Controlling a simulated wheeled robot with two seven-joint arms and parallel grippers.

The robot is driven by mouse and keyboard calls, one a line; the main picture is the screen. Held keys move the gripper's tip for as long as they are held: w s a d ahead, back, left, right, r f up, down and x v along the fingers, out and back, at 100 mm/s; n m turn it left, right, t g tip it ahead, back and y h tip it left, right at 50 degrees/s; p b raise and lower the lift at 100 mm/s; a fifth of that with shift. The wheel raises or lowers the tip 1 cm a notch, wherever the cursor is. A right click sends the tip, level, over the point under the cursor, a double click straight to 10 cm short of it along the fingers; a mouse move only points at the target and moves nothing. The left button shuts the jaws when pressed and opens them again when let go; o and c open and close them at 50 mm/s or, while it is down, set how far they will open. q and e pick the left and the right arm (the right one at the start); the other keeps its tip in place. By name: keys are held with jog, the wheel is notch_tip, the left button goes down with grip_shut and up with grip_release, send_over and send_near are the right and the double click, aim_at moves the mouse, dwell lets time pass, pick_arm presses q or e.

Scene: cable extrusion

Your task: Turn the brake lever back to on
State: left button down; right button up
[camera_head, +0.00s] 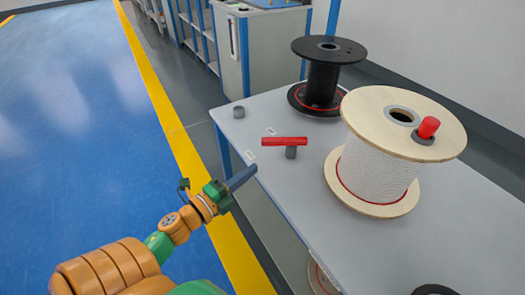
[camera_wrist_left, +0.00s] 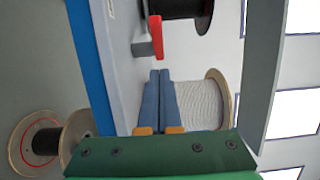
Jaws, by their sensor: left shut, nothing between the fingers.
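The brake lever (camera_head: 284,141) is a red bar on a short grey post on the grey table. In the head view it lies level, left to right, its left end between two small white labels too small to read. My left gripper (camera_head: 250,173) is shut and empty at the table's near left edge, below and left of the lever and apart from it. In the left wrist view the shut blue fingers (camera_wrist_left: 160,74) point towards the red lever (camera_wrist_left: 156,37), with a gap between them. My right gripper is not in view.
A large wooden spool of white cable (camera_head: 378,175) with a red knob stands right of the lever. A black spool (camera_head: 322,72) stands behind it. The table (camera_head: 300,190) is clear in front of the lever.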

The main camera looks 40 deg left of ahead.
pick_arm(q)
send_near(273, 144)
jog(key=w+d, duration=0.3)
jog(key=shift+r, duration=0.1)
jog(key=shift+w+a+b, duration=0.4)
jog(key=shift+w+a, duration=0.35)
jog(key=shift+w, duration=0.2)
jog(key=shift+w+a, duration=0.35)
jog(key=shift+w, duration=0.05)
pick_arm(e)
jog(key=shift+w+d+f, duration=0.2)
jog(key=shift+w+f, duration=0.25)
